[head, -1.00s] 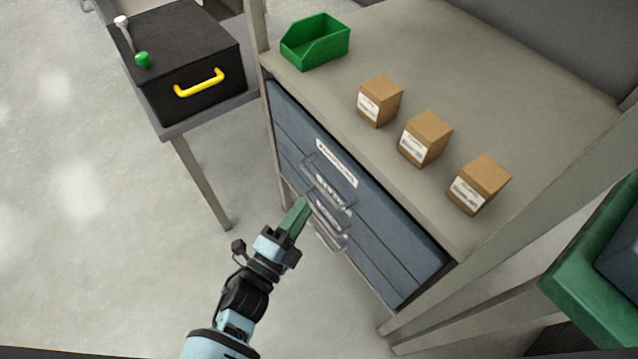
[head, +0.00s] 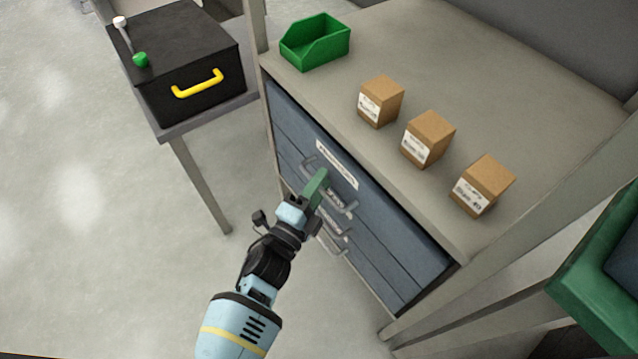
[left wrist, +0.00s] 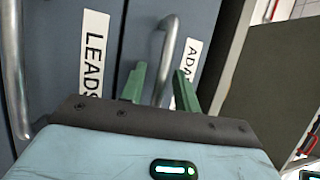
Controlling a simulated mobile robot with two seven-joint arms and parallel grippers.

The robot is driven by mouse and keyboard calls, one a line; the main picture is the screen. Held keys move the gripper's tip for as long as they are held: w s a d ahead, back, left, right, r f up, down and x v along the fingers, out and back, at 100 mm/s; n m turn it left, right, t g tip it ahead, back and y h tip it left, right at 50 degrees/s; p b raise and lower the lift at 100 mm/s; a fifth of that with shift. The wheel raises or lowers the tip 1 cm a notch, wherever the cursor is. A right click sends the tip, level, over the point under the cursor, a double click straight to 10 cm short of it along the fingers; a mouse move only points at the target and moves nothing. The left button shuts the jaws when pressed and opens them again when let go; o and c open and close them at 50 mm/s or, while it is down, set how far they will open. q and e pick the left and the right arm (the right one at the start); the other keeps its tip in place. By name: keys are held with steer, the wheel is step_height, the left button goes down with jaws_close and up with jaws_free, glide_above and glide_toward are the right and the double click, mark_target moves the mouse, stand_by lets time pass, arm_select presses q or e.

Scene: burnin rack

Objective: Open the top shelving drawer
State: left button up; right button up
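The shelving unit's blue drawer fronts stand below a grey worktop; the top drawer (head: 383,213) carries a white label (head: 337,165) and a grey bar handle (head: 345,207). It looks shut. My left gripper (head: 318,187) is at this handle, its green fingers covering part of it. In the left wrist view, the two green fingers (left wrist: 159,88) are apart, with the top handle (left wrist: 167,48) showing between them, beside a label beginning "ADA" (left wrist: 188,62). I cannot tell whether they touch the bar. The right gripper is not in view.
The "LEADS" drawer's handle (left wrist: 14,75) is close by on the left in the wrist view. Several cardboard boxes (head: 428,138) and a green bin (head: 315,42) stand on the worktop (head: 480,60). A black case (head: 190,60) sits on a side table. Floor at left is clear.

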arm_select(q)
jaws_close()
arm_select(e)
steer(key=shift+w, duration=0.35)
